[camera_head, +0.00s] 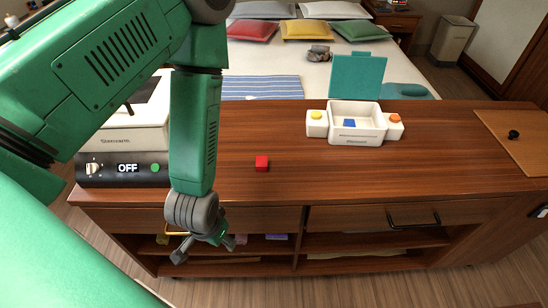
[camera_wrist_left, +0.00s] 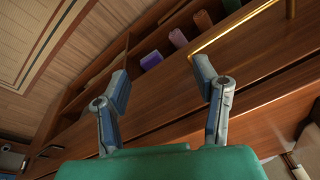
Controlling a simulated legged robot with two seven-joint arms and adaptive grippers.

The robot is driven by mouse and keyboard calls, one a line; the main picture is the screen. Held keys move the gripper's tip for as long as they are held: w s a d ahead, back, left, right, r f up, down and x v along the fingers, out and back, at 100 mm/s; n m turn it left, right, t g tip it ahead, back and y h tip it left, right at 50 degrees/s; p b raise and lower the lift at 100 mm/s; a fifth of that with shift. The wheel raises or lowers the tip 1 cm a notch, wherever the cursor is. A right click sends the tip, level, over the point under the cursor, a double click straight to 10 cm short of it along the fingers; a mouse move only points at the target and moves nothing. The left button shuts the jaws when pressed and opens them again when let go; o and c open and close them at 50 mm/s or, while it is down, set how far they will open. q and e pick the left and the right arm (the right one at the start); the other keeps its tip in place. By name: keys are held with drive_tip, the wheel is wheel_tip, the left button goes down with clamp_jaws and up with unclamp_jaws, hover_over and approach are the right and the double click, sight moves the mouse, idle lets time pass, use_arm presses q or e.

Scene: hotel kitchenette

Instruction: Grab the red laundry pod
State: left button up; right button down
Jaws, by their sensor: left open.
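My left gripper (camera_head: 204,249) hangs in front of the counter's front edge, lower than the counter top and to the left of the pod. It is open and empty. In the wrist view the left gripper (camera_wrist_left: 161,82) shows its two fingers spread apart, facing the drawer front and open shelf. The pod does not show in the wrist view. My right gripper is in neither view.
A white box (camera_head: 358,136) with a blue block (camera_head: 349,123) inside and a raised teal lid (camera_head: 356,77) stands at the back. An appliance (camera_head: 124,168) reading OFF stands at the left. A drawer handle (camera_head: 414,222) juts out; the counter around the pod is clear.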

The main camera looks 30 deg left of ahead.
use_arm(q)
drive_tip(key=w+r+n, duration=0.1)
drive_tip(key=w+r, duration=0.1)
drive_tip(key=w, duration=0.2)
drive_tip(key=w+r+t+y, duration=0.1)
drive_tip(key=w+r, duration=0.2)
drive_tip(key=w, duration=0.1)
drive_tip(key=w+a+r+n+p, duration=0.1)
drive_tip(key=w+r, duration=0.2)
drive_tip(key=w, duration=0.1)
drive_tip(key=shift+w+r+n+t, duration=0.1)
drive_tip(key=shift+w+n+t, duration=0.2)
drive_tip(key=shift+t, duration=0.1)
drive_tip(key=n, duration=0.2)
approach(262, 158)
wheel_tip(262, 158, up, 3)
drive_tip(key=s, duration=0.2)
drive_tip(key=x, duration=0.4)
drive_tip(key=b+x, duration=0.1)
drive_tip(key=x, duration=0.3)
drive_tip(key=shift+w+d, duration=0.15)
drive_tip(key=shift+d, duration=0.1)
drive_tip(key=shift+w+x, duration=0.15)
drive_tip(key=shift+x, duration=1.3)
drive_tip(key=shift+w+x, duration=0.15)
drive_tip(key=shift+x, duration=1.3)
drive_tip(key=shift+r, duration=0.1)
drive_tip(key=c, duration=1)
